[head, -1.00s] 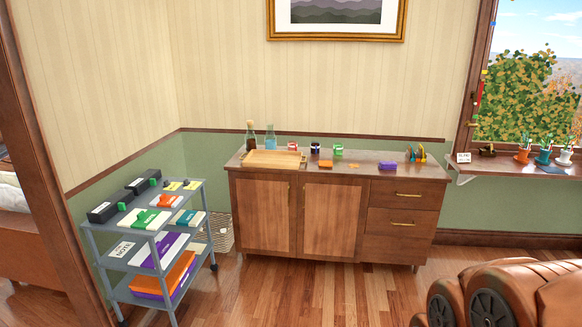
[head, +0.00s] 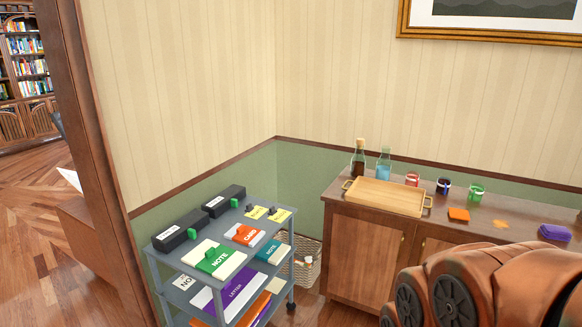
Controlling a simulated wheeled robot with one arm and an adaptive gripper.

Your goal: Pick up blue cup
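A small dark navy cup (head: 443,187) stands on top of the wooden cabinet, between a red cup (head: 412,179) and a green cup (head: 476,192). It looks upright and nothing touches it. It is small in the head view, and its dark colour could be blue or near black. My gripper is not in view. A brown-orange part of my arm fills the lower right corner and hides part of the cabinet front.
The cabinet (head: 365,259) also bears a wooden tray (head: 390,196), two bottles, an orange block (head: 459,214) and a purple item (head: 555,233). A grey cart (head: 170,262) with boxes and notes stands at left, a wicker basket (head: 306,262) behind it. A doorway opens far left.

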